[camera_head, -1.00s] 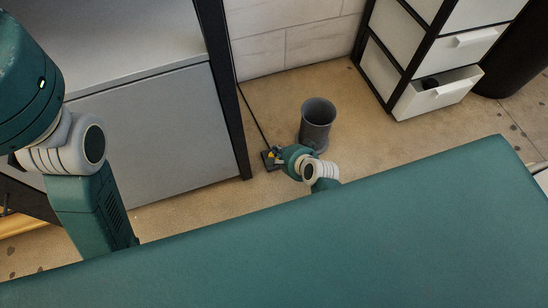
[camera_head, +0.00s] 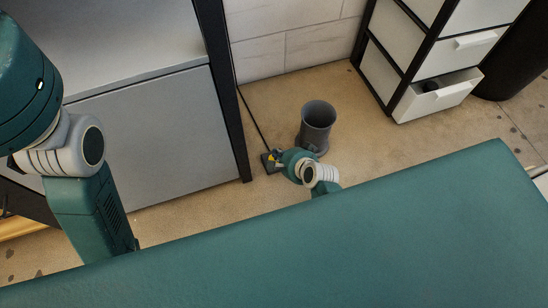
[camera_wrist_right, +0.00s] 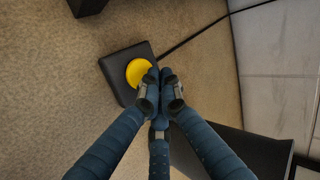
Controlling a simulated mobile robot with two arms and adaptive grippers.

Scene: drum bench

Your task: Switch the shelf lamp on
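A black floor switch (camera_head: 268,167) with a cable lies on the floor by the cabinet leg. The right wrist view shows its square black housing (camera_wrist_right: 117,66) and a round yellow button (camera_wrist_right: 138,72). My right gripper (camera_wrist_right: 161,80) has its fingers together with nothing seen between them. Its tips are at the button's right edge and cover a little of it; I cannot tell whether they touch it. In the head view this gripper (camera_head: 275,157) is small and partly hidden by its wrist. The shelf lamp and my left gripper are not in view.
A grey waste bin (camera_head: 316,127) stands right beside my right wrist. A grey cabinet (camera_head: 150,135) with a black leg is at left. A white drawer unit (camera_head: 440,93) has its lower drawer open at right. Bare floor lies between bin and drawers.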

